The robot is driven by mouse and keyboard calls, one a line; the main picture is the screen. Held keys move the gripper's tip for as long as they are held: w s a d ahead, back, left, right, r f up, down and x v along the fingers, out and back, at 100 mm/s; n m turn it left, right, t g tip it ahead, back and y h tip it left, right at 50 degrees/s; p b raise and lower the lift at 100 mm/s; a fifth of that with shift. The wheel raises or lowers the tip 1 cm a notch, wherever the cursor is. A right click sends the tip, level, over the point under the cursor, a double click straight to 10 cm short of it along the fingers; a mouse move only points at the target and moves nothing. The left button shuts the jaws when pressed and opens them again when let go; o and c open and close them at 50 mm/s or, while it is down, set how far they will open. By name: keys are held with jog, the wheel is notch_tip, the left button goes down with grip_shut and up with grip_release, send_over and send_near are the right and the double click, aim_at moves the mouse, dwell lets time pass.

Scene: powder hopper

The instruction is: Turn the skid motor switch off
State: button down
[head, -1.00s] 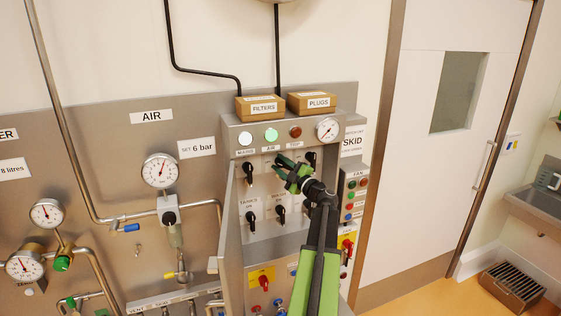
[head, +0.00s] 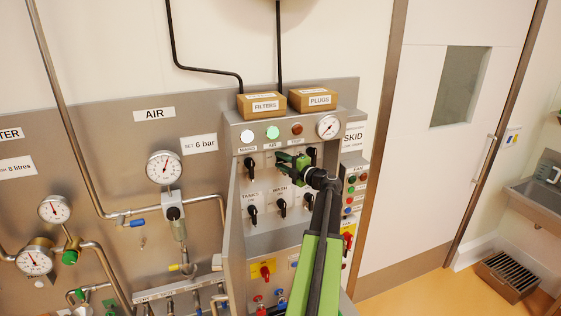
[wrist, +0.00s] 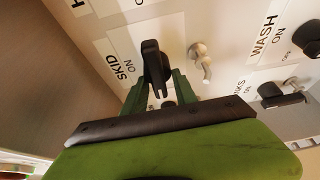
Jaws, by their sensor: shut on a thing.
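The skid motor switch (wrist: 152,62) is a black lever knob beside a white label reading SKID and ON in the wrist view. My gripper (wrist: 158,88) is shut on this knob, with a green finger on each side of it. In the wrist view the lever stands nearly upright in the picture. In the head view my gripper (head: 284,160) is at the upper row of the control cabinet (head: 238,133) and hides the switch it holds. The switch's OFF marking cannot be made out.
A WASH switch (wrist: 311,38) and another black switch (wrist: 270,92) sit close by, with a small metal fitting (wrist: 200,60) beside the held knob. An open cabinet door (head: 233,225) stands left of my arm. The FILTERS box (head: 262,105) and PLUGS box (head: 313,101) rest on top.

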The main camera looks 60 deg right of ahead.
jog(key=shift+d+r, duration=0.1)
jog(key=c, duration=1.4)
grip_release()
jog(key=shift+o, duration=0.2)
jog(key=v, duration=1.7)
jog(key=shift+s, duration=0.2)
